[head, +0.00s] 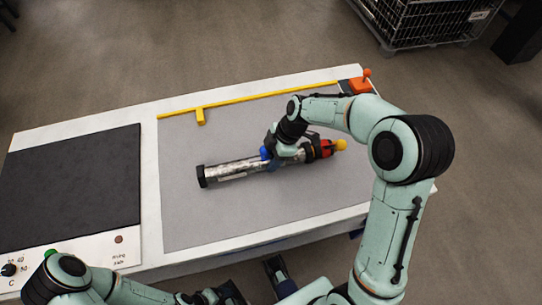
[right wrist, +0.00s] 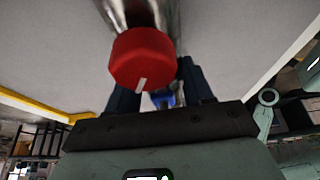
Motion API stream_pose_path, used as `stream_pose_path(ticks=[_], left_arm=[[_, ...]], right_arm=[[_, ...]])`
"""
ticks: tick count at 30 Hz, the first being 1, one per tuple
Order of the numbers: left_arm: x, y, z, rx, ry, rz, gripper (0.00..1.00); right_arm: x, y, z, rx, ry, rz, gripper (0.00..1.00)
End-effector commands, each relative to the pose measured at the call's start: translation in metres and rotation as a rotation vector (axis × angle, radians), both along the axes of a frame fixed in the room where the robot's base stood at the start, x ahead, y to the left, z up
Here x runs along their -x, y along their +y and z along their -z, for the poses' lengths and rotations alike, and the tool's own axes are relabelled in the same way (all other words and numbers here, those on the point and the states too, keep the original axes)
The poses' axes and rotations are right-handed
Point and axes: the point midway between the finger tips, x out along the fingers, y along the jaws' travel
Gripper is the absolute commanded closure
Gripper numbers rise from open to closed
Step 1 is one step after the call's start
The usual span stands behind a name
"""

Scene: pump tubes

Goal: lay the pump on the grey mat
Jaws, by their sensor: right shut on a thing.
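The pump (head: 235,170) is a silver tube with a black end cap at left, a blue part near the middle, and red and yellow parts at right. It lies level over the grey mat (head: 200,220); I cannot tell whether it touches the mat. My right gripper (head: 275,151) is shut around it near the blue part and hides some of the tube. In the right wrist view a red knob (right wrist: 142,58) stands before the dark fingers, with the silver tube above it. My left arm is low at the bottom of the head view; its gripper is not clearly shown.
A yellow rail (head: 245,100) runs along the mat's back edge, with an orange block (head: 360,84) at its right end. A black panel (head: 70,190) and a dial (head: 10,269) are on the left. The front left of the mat is clear.

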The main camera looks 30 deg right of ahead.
Motion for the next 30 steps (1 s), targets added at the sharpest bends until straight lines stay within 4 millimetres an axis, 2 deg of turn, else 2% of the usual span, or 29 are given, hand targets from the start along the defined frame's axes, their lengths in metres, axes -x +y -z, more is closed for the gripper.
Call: stream_pose_path(ticks=[9,10,12,23,26,30], left_arm=[[-0.001,0.000,0.003,0.000,-0.003,-0.001,0.14],[-0.001,0.000,0.002,0.000,-0.003,-0.001,0.14],[-0.001,0.000,0.001,0.000,-0.003,-0.001,0.14],[0.000,0.000,-0.002,0.001,0.002,0.001,0.14],[0.001,0.000,-0.002,0.001,0.003,0.001,0.14],[0.001,0.000,-0.004,0.001,0.006,0.002,0.14]], right_arm=[[-0.002,0.000,0.000,0.000,-0.007,0.000,1.00],[0.000,0.000,0.001,0.001,-0.002,0.000,0.39],[0.000,0.000,0.001,0.001,-0.002,0.000,0.23],[-0.001,0.000,-0.003,0.001,-0.003,0.000,0.23],[0.000,-0.006,-0.016,0.002,-0.007,0.002,0.23],[0.002,-0.017,-0.043,0.002,-0.008,0.002,0.23]])
